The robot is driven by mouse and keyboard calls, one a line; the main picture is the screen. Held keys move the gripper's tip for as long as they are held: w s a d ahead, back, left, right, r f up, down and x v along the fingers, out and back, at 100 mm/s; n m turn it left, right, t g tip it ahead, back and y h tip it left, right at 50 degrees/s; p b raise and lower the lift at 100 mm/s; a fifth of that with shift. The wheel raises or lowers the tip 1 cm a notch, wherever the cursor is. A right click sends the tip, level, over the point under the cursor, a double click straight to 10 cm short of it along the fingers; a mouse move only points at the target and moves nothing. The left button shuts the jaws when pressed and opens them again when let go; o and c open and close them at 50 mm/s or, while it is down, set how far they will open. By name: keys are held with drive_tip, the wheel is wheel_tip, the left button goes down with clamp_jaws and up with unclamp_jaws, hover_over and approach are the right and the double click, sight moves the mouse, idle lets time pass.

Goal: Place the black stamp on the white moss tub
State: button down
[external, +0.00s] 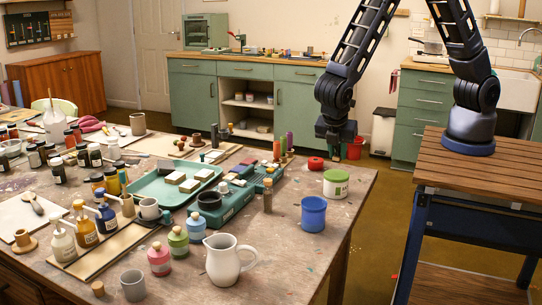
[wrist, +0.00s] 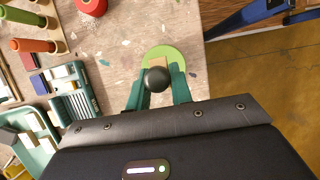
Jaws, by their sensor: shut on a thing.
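My gripper (external: 337,138) hangs over the far right corner of the work table in the external view. In the wrist view its two teal fingers (wrist: 157,95) are shut on the black stamp (wrist: 156,79), whose round dark knob shows between them. The white moss tub (external: 336,189), white with a green lid, stands upright on the table below my gripper, with a clear gap between. In the wrist view its green top (wrist: 178,54) shows just beyond the stamp and is partly covered by it. The stamp's lower end is hidden.
A red round item (external: 316,163) lies left of the tub, and a blue mug (external: 313,215) stands in front of it. A white jug (external: 229,262), a teal case (external: 238,205) and a teal tray (external: 150,190) crowd the table farther left. The table's right edge is close to the tub.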

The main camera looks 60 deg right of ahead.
sight(336, 157)
drive_tip(key=shift+f, duration=2.2)
drive_tip(key=shift+f, duration=0.1)
drive_tip(key=c, duration=1.3)
unclamp_jaws()
drive_tip(key=shift+o, duration=0.2)
